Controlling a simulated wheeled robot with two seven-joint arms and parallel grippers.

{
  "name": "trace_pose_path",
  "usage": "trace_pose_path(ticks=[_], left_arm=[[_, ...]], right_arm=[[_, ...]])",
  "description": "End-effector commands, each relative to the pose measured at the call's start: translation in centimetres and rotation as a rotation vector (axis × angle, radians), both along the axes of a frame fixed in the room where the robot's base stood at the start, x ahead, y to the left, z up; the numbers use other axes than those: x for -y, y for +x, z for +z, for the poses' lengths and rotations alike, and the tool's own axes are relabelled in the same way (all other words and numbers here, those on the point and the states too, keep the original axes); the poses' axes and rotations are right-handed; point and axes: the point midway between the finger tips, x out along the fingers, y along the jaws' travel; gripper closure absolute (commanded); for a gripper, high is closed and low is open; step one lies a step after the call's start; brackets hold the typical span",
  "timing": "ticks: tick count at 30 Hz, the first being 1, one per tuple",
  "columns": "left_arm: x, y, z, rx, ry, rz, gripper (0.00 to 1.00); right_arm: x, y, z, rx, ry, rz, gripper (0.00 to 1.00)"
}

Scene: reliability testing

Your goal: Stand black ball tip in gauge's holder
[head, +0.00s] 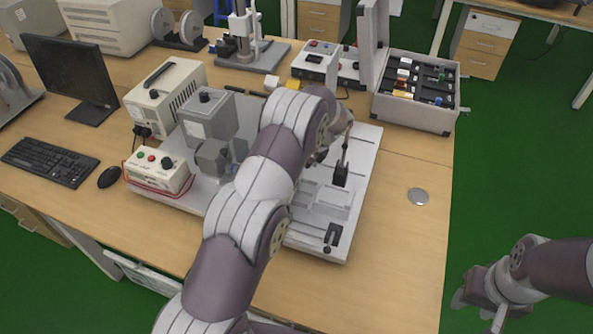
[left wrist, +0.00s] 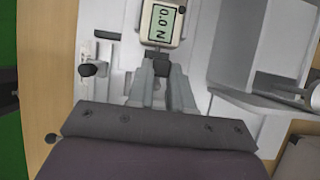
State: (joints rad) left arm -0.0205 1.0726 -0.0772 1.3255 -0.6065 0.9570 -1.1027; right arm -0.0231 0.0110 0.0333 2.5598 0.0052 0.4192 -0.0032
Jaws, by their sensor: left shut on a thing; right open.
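My left gripper (left wrist: 161,70) is shut on a small dark piece, which appears to be the black ball tip (left wrist: 162,67). Its shape is mostly hidden by the fingers. The gauge (left wrist: 163,22), with a pale green display reading 0.0 N, lies just beyond the fingertips in the left wrist view. I cannot tell whether the held piece touches it. In the head view my left arm covers the gauge and most of the left gripper. A black block (head: 340,174) with a thin upright part stands on the light plate. My right gripper (head: 480,308) is open and empty, off the table's right side.
The light plate (head: 362,200) carries a small black knob (head: 332,235) near its front edge. A grey metal disc (head: 418,197) lies on bare wood to the right. A grey machine (head: 208,115) stands left of my arm. An open parts case (head: 410,112) stands behind.

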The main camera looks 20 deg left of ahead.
Motion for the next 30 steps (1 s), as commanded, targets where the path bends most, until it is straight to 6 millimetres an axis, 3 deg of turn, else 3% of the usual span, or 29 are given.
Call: trace_pose_path(ticks=[6, 15, 16, 18, 30], left_arm=[[0.0, 0.0, -3.5, -0.002, 0.0, 0.0, 1.0], [0.0, 0.0, -4.1, -0.001, -0.001, 0.0, 1.0], [0.0, 0.0, -4.1, -0.001, -0.001, 0.0, 0.77], [0.0, 0.0, -4.0, -0.001, -0.001, 0.0, 0.54], [0.4, 0.1, -3.3, 0.002, -0.001, 0.0, 0.54]], right_arm=[[0.0, 0.0, 1.2, 0.0, 0.0, 0.0, 0.54], [0.0, 0.0, 1.0, 0.0, 0.0, 0.0, 0.54], [0.0, 0.0, 1.0, 0.0, 0.0, 0.0, 0.54], [0.0, 0.0, 1.0, 0.0, 0.0, 0.0, 0.54], [0.0, 0.0, 0.8, 0.0, 0.0, 0.0, 0.54]])
